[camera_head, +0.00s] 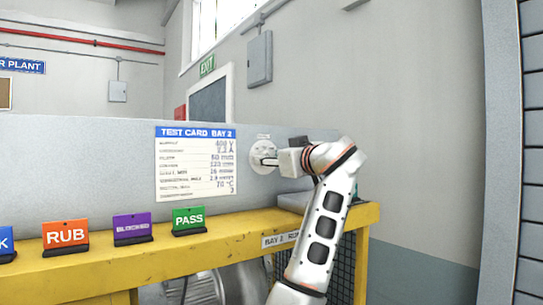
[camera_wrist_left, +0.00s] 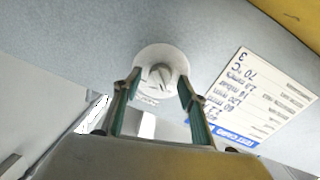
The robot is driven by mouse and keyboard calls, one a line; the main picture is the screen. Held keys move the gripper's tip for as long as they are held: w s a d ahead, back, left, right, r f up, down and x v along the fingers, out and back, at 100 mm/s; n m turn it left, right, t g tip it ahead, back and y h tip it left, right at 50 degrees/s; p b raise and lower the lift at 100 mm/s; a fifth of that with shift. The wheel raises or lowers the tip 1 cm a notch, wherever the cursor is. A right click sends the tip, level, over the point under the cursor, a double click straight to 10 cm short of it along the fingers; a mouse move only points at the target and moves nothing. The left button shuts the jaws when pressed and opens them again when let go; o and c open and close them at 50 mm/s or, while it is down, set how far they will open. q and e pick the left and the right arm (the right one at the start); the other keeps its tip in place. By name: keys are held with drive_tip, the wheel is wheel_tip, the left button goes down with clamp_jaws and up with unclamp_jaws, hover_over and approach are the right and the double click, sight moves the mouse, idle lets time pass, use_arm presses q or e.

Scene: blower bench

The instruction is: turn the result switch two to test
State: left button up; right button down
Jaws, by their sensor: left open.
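The result switch (camera_head: 262,149) is a round pale dial on the grey panel, just right of the test card (camera_head: 196,163). In the left wrist view the dial (camera_wrist_left: 161,58) shows a grey knob (camera_wrist_left: 158,76) with a slanted ridge. My left gripper (camera_head: 268,161) is at the dial and partly covers it. In the wrist view its two fingers (camera_wrist_left: 158,88) are open, one on each side of the knob, with visible gaps. I cannot tell how deep the fingertips reach or read the dial's markings. My right gripper is not in view.
A yellow bench (camera_head: 110,268) runs below the panel. Standing signs line its top: orange RUB (camera_head: 65,237), purple BLOCKED (camera_head: 132,228) and green PASS (camera_head: 188,220), plus a blue one at the left edge. A grey motor-like body lies beneath. The panel around the dial is clear.

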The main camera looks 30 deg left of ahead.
use_arm(q)
drive_tip(key=c, duration=1.1)
drive_tip(key=shift+m, duration=0.3)
drive_tip(key=shift+w+r+m+h, duration=0.1)
drive_tip(key=shift+m+h, duration=0.2)
drive_tip(key=shift+m, duration=3.6)
drive_tip(key=o, duration=1.1)
